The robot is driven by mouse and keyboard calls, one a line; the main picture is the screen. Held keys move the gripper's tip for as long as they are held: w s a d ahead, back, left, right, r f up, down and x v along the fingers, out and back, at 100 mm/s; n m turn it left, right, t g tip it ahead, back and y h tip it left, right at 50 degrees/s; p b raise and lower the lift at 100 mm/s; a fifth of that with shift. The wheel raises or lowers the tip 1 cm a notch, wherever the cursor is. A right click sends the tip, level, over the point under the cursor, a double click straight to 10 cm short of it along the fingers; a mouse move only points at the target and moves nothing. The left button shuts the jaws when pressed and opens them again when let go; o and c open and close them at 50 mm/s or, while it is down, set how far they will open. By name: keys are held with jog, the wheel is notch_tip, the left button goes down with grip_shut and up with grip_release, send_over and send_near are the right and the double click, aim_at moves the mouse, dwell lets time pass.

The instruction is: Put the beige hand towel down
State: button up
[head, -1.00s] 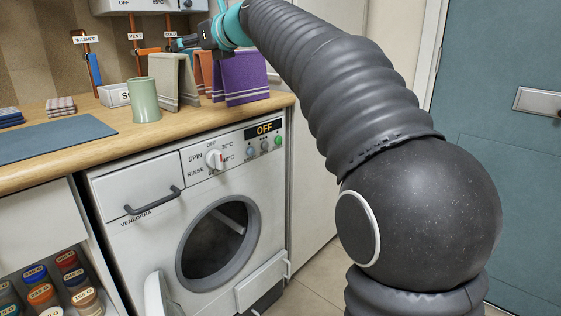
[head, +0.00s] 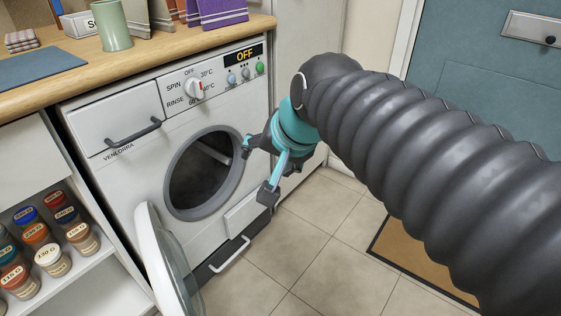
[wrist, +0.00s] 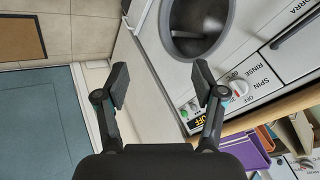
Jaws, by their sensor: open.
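My gripper (head: 257,168) is below the counter, in front of the washing machine (head: 140,180), just right of the round opening. It is well away from the towel. In the wrist view the two fingers (wrist: 161,82) are wide apart with nothing between them.
The washer's round door (head: 165,265) hangs open at lower left, and the drum (head: 200,175) looks dark and empty. Labelled jars (head: 52,258) fill the left shelf. The tiled floor (head: 300,235) is clear.

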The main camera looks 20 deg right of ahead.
jog(key=s+d+f+n+h, duration=0.1)
jog(key=s+f+n, duration=0.2)
jog(key=s+f, duration=0.1)
jog(key=s+d+f+n+g, duration=0.1)
jog(key=s+d+f+n, duration=0.1)
jog(key=s+f, duration=0.3)
jog(key=shift+d+f+n+g+h, duration=0.2)
jog(key=shift+d+n+g+h, duration=0.1)
jog(key=shift+n+h, duration=0.15)
